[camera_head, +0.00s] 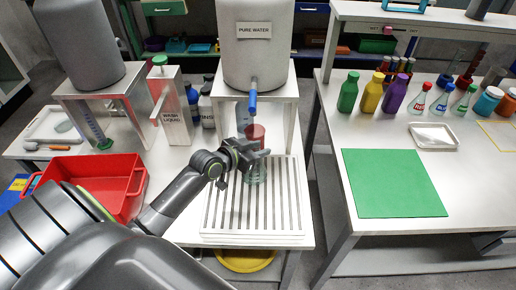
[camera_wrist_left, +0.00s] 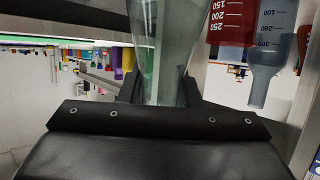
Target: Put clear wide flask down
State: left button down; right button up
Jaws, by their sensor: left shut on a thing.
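The clear wide flask (camera_head: 257,174) is see-through with a faint green tint. My left gripper (camera_head: 252,156) is shut on it, over the back part of the white slatted rack (camera_head: 250,218). I cannot tell whether its base touches the slats. In the left wrist view the glass of the flask (camera_wrist_left: 168,45) stands between the two fingers (camera_wrist_left: 160,92). The fingers hide part of it in the head view. My right gripper is not in view.
Just behind the gripper stand a red graduated vessel (camera_head: 256,132) and a blue-grey one (camera_head: 242,118), under the blue tap (camera_head: 253,98) of the pure water tank (camera_head: 256,55). A red basin (camera_head: 105,180) is at left. The rack's front is clear.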

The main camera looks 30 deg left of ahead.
pick_arm(q)
jog(key=c, duration=1.5)
grip_release()
jog(key=shift+f, duration=0.15)
jog(key=o, duration=0.4)
jog(key=shift+o, duration=0.2)
jog(key=shift+r, duration=0.2)
jog(key=v, duration=1.2)
jog(key=shift+p, duration=0.4)
jog(key=shift+f, duration=0.1)
